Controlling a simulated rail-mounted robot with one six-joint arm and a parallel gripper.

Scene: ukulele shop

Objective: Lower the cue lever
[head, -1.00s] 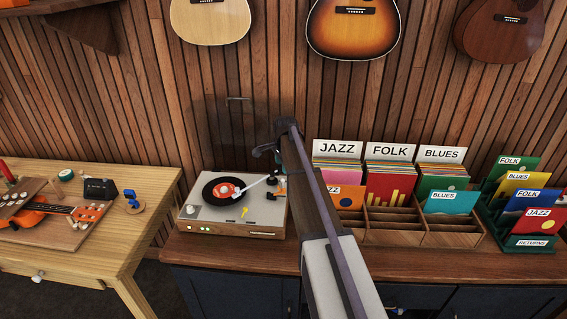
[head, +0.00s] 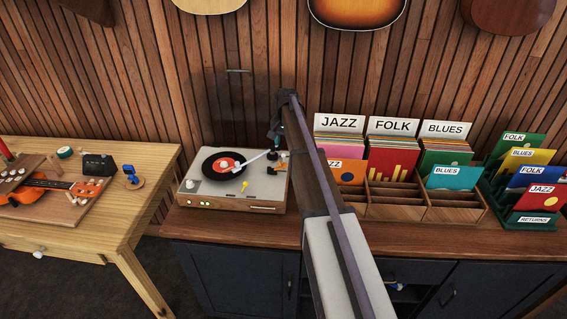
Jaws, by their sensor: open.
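The turntable (head: 205,190) is a light box on the wooden counter, with a black record with an orange-red label (head: 224,166) on its platter. The white tonearm (head: 256,156) reaches from its right rear over the record; whether its tip touches is too small to tell. A small yellow lever-like piece (head: 244,186) stands on the front right of the top, but I cannot tell surely if it is the cue lever. My gripper (head: 275,140) is dark, open and empty, pointing down near the turntable's right rear corner. My arm partly hides it.
A wooden record rack (head: 395,211) with Jazz, Folk and Blues cards stands to the right, close to my arm. A green returns rack (head: 514,220) is farther right. At left, a wooden workbench (head: 150,165) holds an orange ukulele (head: 40,183). Guitars hang on the wall above.

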